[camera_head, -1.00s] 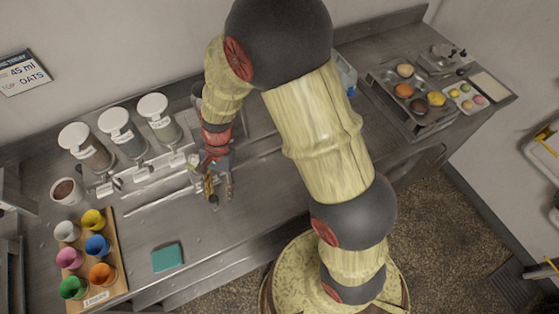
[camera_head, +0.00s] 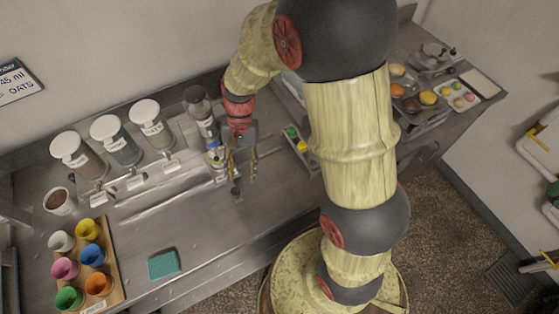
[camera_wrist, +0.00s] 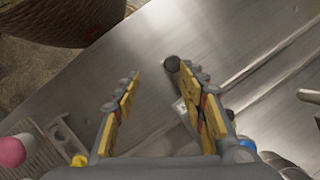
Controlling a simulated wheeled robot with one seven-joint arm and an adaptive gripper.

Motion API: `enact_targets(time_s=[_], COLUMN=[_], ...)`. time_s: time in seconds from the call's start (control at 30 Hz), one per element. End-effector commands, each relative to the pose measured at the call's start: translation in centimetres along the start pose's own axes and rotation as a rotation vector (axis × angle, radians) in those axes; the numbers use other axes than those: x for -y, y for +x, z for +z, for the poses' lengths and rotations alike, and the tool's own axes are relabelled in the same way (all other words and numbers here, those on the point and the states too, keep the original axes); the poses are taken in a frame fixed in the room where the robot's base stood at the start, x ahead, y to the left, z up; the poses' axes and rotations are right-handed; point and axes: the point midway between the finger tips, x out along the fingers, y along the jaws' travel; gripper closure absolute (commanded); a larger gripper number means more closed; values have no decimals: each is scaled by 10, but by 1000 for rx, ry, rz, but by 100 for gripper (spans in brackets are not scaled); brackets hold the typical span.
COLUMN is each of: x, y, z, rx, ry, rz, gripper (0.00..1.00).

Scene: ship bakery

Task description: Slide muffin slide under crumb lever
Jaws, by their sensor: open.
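My gripper (camera_head: 241,170) is open above the counter, in front of a dark-topped dispenser (camera_head: 198,104). A small dark knob (camera_head: 236,191) stands just below the fingertips, apart from them. In the wrist view my open gripper (camera_wrist: 160,78) shows the dark knob (camera_wrist: 172,64) beyond the fingertips, nearer the right finger, with a pale tag (camera_wrist: 180,106) beside its stem. Small tagged mechanisms stand before the other dispensers. The labels are unreadable here, so I cannot tell which part is the muffin slide or the crumb lever. My fingers partly hide the parts beside the knob.
White-lidded dispensers (camera_head: 153,128) line the wall at left. A wooden rack (camera_head: 112,264) of coloured cups and a teal sponge (camera_head: 163,264) lie front left. Coloured knobs (camera_head: 296,138) sit right of my gripper. The counter between sponge and knob is clear.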

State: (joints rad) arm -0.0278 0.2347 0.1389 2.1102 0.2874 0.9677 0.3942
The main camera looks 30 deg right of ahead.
Motion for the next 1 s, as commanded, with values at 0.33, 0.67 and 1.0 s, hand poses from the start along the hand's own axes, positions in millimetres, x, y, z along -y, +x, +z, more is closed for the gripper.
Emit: enact_targets(time_s=[0.33, 0.67, 1.0], x=[-32, -52, -70], y=[-28, -53, -76], z=[20, 36, 53], rx=[-123, -239, -365], ry=[-251, -387, -491], rz=[32, 43, 53], gripper=[59, 59, 59])
